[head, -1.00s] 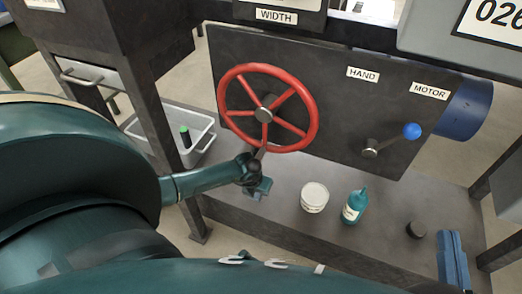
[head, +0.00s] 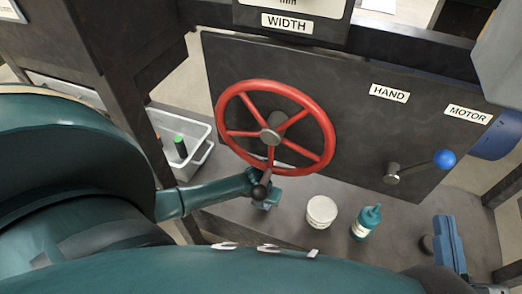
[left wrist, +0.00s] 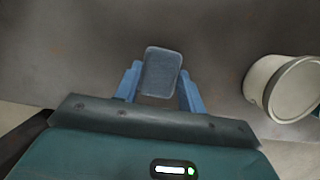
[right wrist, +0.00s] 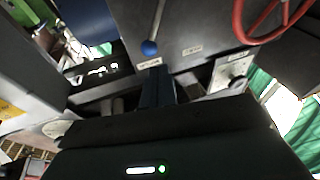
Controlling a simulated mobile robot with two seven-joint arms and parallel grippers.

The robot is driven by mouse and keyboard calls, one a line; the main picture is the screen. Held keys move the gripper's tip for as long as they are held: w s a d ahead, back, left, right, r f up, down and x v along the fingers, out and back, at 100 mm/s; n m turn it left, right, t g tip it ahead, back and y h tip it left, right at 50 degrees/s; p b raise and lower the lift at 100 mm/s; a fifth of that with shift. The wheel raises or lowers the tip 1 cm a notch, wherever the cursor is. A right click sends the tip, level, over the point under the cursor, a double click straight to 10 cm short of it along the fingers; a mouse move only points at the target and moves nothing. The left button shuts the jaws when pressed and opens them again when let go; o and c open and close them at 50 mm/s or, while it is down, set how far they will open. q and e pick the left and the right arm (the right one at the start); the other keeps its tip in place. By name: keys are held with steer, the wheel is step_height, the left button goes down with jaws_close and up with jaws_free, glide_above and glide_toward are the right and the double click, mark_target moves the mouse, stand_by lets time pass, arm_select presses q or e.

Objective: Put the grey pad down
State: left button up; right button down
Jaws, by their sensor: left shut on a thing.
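The grey pad (left wrist: 161,72) is a small rounded block in the left wrist view. It sits between the two blue fingers of my left gripper (left wrist: 160,88), which is shut on it. The grey bench top lies behind the pad; I cannot tell whether they touch. In the head view my left gripper (head: 266,203) is low, just below the red handwheel and left of the white tub; the pad is hard to make out there. My right gripper (head: 450,243) is at the right, its blue fingers together and empty; they also show in the right wrist view (right wrist: 157,86).
On the bench top (head: 285,238) stand a white tub (head: 321,212), a teal bottle (head: 366,221) and a dark puck (head: 427,244) partly behind my right gripper. The red handwheel (head: 326,130) and a blue-knobbed lever (head: 444,159) are on the dark panel. A grey bin (head: 204,150) is at left.

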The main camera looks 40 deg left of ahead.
arm_select(q)
steer(key=shift+d+f, duration=0.1)
steer(key=shift+f, duration=0.45)
steer(key=o, duration=0.9)
steer(key=shift+r, duration=0.1)
arm_select(e)
steer(key=shift+w+a+r+n+t+y, duration=0.15)
steer(key=shift+w+a+r+y, duration=0.05)
steer(key=shift+r, duration=0.15)
steer(key=shift+w+a+r+n+t+y, duration=0.15)
steer(key=shift+r+y, duration=0.05)
steer(key=shift+r, duration=0.1)
